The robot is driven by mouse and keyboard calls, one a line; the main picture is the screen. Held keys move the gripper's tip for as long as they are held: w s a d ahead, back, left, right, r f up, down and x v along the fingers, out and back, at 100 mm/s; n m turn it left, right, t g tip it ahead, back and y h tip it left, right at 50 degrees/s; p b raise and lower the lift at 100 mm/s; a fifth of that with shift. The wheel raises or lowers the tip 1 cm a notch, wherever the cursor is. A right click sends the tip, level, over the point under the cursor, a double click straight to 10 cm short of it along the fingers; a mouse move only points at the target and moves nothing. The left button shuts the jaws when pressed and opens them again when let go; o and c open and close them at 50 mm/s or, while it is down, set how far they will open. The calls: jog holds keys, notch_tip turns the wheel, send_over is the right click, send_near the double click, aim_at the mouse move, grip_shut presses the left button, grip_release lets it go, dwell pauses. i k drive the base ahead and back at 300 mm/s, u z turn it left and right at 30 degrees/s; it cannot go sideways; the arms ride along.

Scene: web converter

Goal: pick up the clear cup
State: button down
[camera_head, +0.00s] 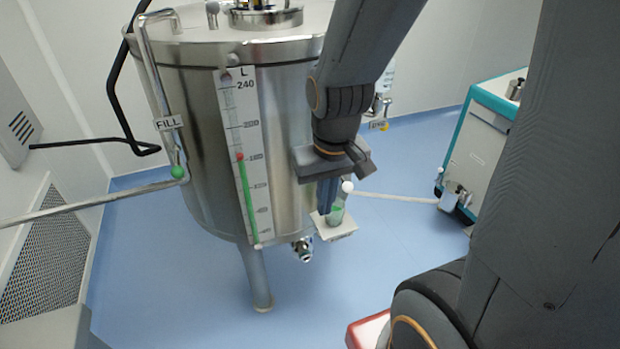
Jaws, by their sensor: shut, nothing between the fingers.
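The clear cup (337,214) appears to have green in its lower part. It sits on a small white ledge (345,235) at the front right of the steel tank. My gripper (326,208) points down with its bluish fingers together, shut and empty. The fingers are at the cup's left side in the picture and partly cover it. I cannot tell whether they touch the cup or are in front of it.
The large steel tank (190,120) with its level gauge (246,160) stands directly behind and left of my gripper. A valve (302,249) hangs under the tank. A pipe (395,197) runs right to a teal-edged cabinet (478,150). Blue floor (190,290) is open in front.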

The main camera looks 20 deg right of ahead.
aim_at(336, 218)
jog(key=u, duration=0.9)
jog(key=k, duration=1.1)
jog(key=z, duration=1.9)
